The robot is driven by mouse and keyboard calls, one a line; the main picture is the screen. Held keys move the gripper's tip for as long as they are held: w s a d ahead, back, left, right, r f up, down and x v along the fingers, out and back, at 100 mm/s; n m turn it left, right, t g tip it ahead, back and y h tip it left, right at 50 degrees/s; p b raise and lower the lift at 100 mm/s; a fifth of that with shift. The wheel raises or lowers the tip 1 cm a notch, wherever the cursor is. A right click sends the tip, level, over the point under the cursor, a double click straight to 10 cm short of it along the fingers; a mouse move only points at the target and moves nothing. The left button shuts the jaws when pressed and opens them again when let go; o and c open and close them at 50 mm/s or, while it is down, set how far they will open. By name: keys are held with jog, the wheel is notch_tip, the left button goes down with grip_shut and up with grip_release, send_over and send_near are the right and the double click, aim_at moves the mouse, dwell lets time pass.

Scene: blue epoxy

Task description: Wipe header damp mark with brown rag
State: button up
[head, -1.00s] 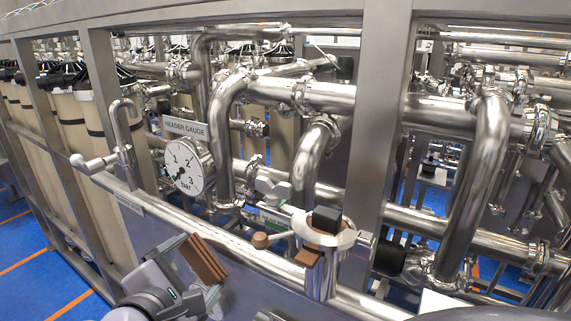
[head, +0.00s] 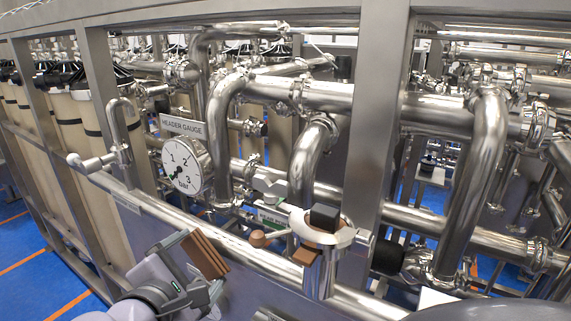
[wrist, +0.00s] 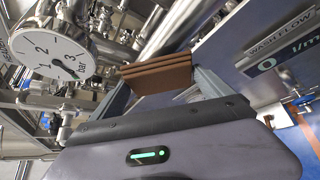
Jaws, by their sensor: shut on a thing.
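My gripper (head: 208,262) is at the lower left of the head view, in front of the header rail. It is shut on the brown rag (head: 205,255), a folded, layered brown pad. In the wrist view the rag (wrist: 158,76) sits between the fingers, close to a shiny steel pipe (wrist: 165,35). The steel header pipe (head: 270,262) runs diagonally behind the gripper. I cannot make out a damp mark on it. Whether the rag touches the pipe is not clear.
A round gauge (head: 187,165) under a "HEADER GAUGE" sign (head: 183,127) is up and left of centre. A steel holder (head: 322,235) with a black block and brown piece stands right of the gripper. A "WASH FLOW" panel (wrist: 275,50) shows in the wrist view.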

aim_at(215, 267)
jog(key=shift+w+d, duration=0.2)
jog(key=shift+w, duration=0.2)
jog(key=s+d, duration=0.1)
jog(key=d+b, duration=0.1)
jog(key=shift+s+d, duration=0.35)
jog(key=shift+d, duration=0.05)
jog(key=shift+s+d+b, duration=0.25)
jog(key=shift+s+d, duration=0.1)
jog(key=shift+d, duration=0.35)
jog(key=shift+s+d+b, duration=0.3)
jog(key=shift+d, duration=0.45)
jog(key=shift+s+d+b, duration=0.25)
jog(key=shift+s+d, duration=0.1)
jog(key=shift+d, duration=0.35)
jog(key=shift+w+a, duration=0.65)
jog(key=shift+a, duration=0.55)
jog(key=shift+w+a, duration=0.6)
jog(key=shift+a, duration=0.65)
jog(key=shift+w+a, duration=0.65)
jog(key=shift+a, duration=0.55)
jog(key=shift+d, duration=0.1)
jog(key=shift+s, duration=0.15)
